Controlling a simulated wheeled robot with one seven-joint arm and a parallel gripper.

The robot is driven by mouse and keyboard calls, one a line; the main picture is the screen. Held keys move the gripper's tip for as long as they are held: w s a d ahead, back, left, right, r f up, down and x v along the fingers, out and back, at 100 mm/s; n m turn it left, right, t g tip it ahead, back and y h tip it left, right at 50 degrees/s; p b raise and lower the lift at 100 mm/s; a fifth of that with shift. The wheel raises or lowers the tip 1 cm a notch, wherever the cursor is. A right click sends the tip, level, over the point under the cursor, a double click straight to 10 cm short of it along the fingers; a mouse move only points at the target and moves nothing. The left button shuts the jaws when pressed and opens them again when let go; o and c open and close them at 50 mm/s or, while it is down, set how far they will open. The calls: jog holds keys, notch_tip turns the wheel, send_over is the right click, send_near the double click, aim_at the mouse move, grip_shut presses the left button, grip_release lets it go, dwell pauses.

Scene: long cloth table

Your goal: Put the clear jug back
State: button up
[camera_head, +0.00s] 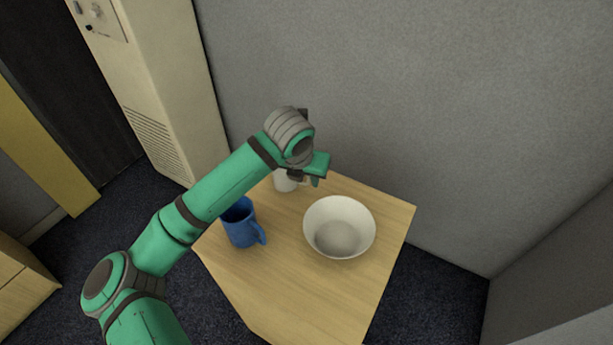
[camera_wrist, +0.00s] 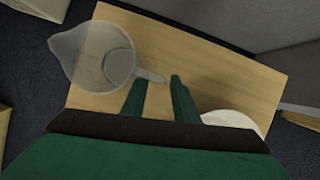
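The clear jug (camera_head: 284,181) stands at the far corner of the wooden table, partly hidden behind my wrist in the head view. In the wrist view the jug (camera_wrist: 92,58) is a greyish see-through vessel at upper left, with its handle (camera_wrist: 150,76) pointing right toward my fingers. My gripper (camera_head: 317,181) is at the jug's right side. Its two fingers (camera_wrist: 159,90) are apart with a gap between them, and the handle's end lies at or just beyond the left fingertip. I cannot tell whether they touch.
A white bowl (camera_head: 339,227) stands on the right of the table (camera_head: 285,285); its edge shows by my right finger in the wrist view (camera_wrist: 233,121). A blue mug (camera_head: 240,225) stands at the left edge. The table's front is bare. A grey wall (camera_head: 420,110) rises behind.

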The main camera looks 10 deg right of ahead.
jog(key=shift+d+r, duration=0.1)
jog(key=shift+r, duration=0.25)
jog(key=v, duration=1.1)
jog(key=shift+s+r, duration=0.25)
jog(key=shift+w, duration=0.1)
